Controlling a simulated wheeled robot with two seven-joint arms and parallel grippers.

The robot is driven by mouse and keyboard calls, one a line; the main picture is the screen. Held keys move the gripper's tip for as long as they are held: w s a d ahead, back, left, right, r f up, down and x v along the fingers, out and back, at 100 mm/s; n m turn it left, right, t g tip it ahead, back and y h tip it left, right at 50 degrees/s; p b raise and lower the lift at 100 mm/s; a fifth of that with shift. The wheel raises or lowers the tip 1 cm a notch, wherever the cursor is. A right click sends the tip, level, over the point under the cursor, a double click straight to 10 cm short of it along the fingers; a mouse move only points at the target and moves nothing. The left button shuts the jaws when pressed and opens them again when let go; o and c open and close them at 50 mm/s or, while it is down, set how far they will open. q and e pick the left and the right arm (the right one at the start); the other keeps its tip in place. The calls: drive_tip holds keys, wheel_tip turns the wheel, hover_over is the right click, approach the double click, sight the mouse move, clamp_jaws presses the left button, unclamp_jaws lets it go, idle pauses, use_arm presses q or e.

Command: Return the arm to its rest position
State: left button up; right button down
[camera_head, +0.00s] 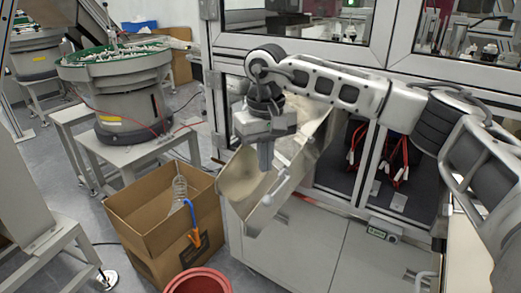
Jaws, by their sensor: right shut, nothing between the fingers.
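My right arm comes in from the right and reaches across the front of the cell. Its gripper (265,155) points down with its fingers together and nothing held. It hangs over the metal chute (243,180), apart from the cardboard box to its left. My left gripper does not show.
An open cardboard box (160,238) stands on the floor with a clear coil-like item and a blue and orange tool at it. A red bucket (199,281) is in front. A bowl feeder (115,65) stands at the back left. The cell's framed cabinet (320,250) is close beneath the arm.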

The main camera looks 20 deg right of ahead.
drive_tip(key=shift+r, duration=0.65)
